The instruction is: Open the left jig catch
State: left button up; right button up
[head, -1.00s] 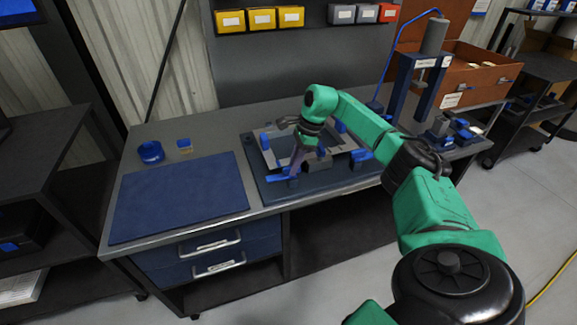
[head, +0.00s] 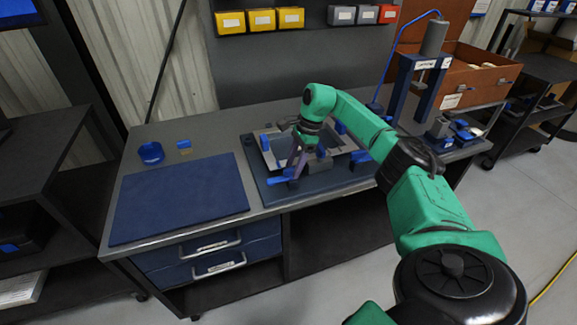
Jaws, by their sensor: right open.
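The jig is a dark plate (head: 333,182) on the bench, with a pale metal frame (head: 268,149) and several blue catches on it. The left jig catch (head: 279,180) is a blue piece at the plate's front left. My right gripper (head: 297,172) points down over the front left of the jig, its fingers close beside this catch. It is open; I cannot tell whether a finger touches the catch. The gripper and wrist hide part of the frame. My left gripper is not in view.
A blue mat (head: 180,198) lies on the bench left of the jig, with a blue ring (head: 151,153) behind it. A blue press (head: 423,85) and a brown box (head: 480,75) stand at the back right. Yellow bins (head: 262,20) hang above the bench.

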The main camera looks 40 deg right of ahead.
aim_at(294, 167)
notch_tip(294, 167, up, 8)
jog(key=p, duration=0.5)
jog(key=shift+f+p, duration=0.1)
jog(key=shift+p, duration=0.25)
jog(key=shift+f, duration=0.1)
